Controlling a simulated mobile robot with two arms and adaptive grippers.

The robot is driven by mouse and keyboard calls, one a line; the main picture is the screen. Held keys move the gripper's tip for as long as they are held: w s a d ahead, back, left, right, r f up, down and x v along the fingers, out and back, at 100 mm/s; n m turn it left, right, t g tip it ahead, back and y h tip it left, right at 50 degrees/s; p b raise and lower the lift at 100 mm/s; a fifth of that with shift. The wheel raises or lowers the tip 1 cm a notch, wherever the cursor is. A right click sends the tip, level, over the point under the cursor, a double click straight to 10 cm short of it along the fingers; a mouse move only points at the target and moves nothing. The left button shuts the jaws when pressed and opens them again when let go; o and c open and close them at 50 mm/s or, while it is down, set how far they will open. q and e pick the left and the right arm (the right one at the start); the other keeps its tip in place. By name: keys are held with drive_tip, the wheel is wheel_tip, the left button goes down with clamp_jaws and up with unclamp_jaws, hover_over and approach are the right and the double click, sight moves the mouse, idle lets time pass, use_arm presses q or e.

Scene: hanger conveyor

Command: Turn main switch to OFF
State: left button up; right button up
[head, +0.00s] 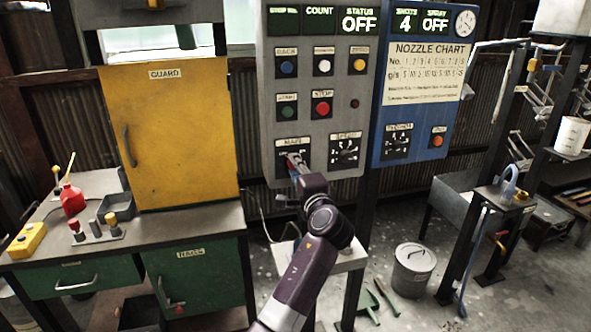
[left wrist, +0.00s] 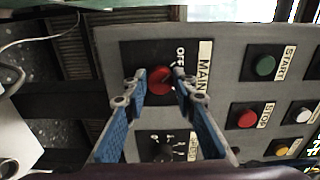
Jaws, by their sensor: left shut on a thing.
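The main switch is a red knob on a black plate labelled MAIN (head: 291,146), low on the grey control panel (head: 268,100). In the left wrist view the red knob (left wrist: 160,79) shows with OFF lettering beside it. My left gripper (head: 294,167) is at the switch, its blue fingers (left wrist: 160,88) on either side of the knob and shut on it. The fingers and arm hide part of the knob in the head view, so its exact pointing direction is hard to tell. My right gripper is not in view.
A speed dial (head: 345,151) sits right of the switch, and the stop button (head: 322,108) and start button (head: 287,111) sit above. A blue nozzle panel (head: 420,140) adjoins on the right. A yellow guard door (head: 170,130) stands left. A bin (head: 413,269) is on the floor.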

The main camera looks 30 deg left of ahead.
use_arm(q)
drive_tip(key=shift+f, duration=0.15)
drive_tip(key=o, duration=1.1)
drive_tip(key=shift+o, duration=0.2)
drive_tip(key=v, duration=1.2)
drive_tip(key=shift+s, duration=0.1)
